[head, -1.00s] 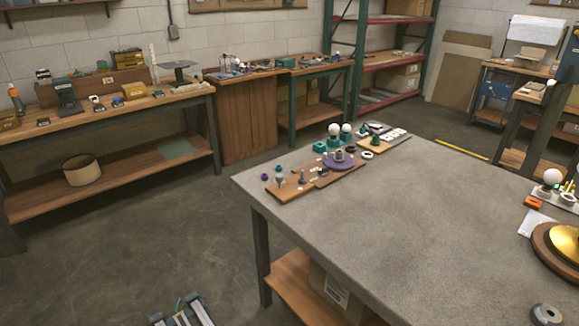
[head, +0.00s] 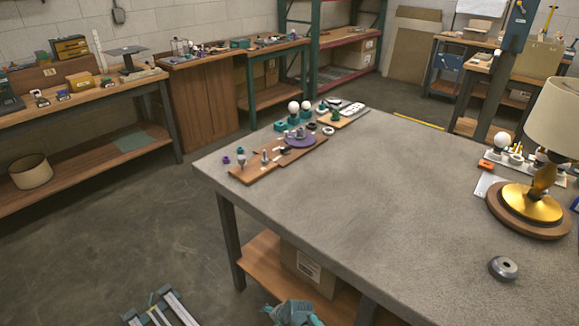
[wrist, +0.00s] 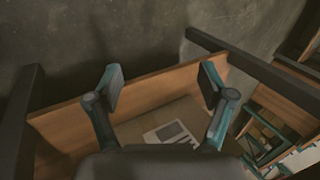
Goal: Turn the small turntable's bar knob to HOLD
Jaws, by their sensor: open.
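A small purple disc (head: 300,141), which looks like the small turntable, sits on a brown wooden board (head: 255,172) near the left corner of the grey table. Small dark and metallic parts stand on and beside it. Its bar knob and any HOLD marking are too small to make out. My gripper (wrist: 161,82) is open and empty in the wrist view. It points down past the table's underside, over a wooden lower shelf (wrist: 150,90) with a cardboard box, far from the disc. A teal part of my arm shows at the head view's bottom edge.
The grey table (head: 370,190) is largely clear in the middle.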

